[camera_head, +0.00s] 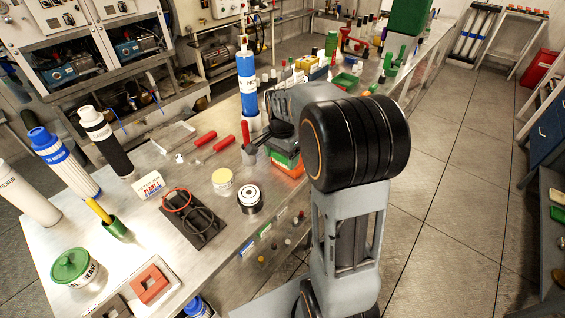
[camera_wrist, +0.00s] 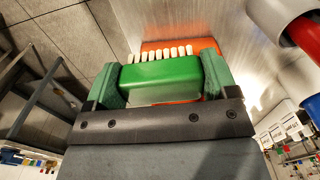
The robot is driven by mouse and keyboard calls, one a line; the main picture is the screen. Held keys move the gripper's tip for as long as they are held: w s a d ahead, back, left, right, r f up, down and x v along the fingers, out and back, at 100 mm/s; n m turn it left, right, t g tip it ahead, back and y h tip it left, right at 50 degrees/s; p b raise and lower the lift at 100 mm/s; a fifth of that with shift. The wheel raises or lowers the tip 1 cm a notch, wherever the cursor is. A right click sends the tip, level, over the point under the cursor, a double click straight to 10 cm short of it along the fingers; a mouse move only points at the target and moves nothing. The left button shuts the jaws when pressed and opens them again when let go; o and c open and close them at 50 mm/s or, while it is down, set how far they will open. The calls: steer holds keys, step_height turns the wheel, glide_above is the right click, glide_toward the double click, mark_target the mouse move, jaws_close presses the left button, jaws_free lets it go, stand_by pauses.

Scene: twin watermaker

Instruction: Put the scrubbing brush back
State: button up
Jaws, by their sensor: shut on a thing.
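The scrubbing brush has a green body and a row of white bristles. In the wrist view the brush (camera_wrist: 162,72) sits between the two fingers of my gripper (camera_wrist: 160,76), which is shut on it. In the head view the green side of the brush (camera_head: 285,161) shows below my gripper (camera_head: 281,140), at the right edge of the metal bench. An orange piece (camera_head: 290,171) lies just below the brush; it also shows behind the bristles in the wrist view (camera_wrist: 190,46). I cannot tell whether brush and orange piece touch. My arm hides the area to the right.
The metal bench (camera_head: 150,223) holds a blue cylinder (camera_head: 246,72) standing left of my gripper, red-handled tools (camera_head: 215,146), a cream-lidded jar (camera_head: 222,181) and a black-and-white round part (camera_head: 250,198). Several bottles and bins crowd the bench behind. The floor (camera_head: 450,190) at right is clear.

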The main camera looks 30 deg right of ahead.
mark_target(282, 164)
steer(key=shift+w+d+f, duration=0.1)
steer(key=shift+f, duration=1.6)
steer(key=shift+f+b, duration=0.3)
steer(key=shift+f, duration=0.05)
steer(key=o, duration=0.8)
steer(key=shift+r, duration=0.1)
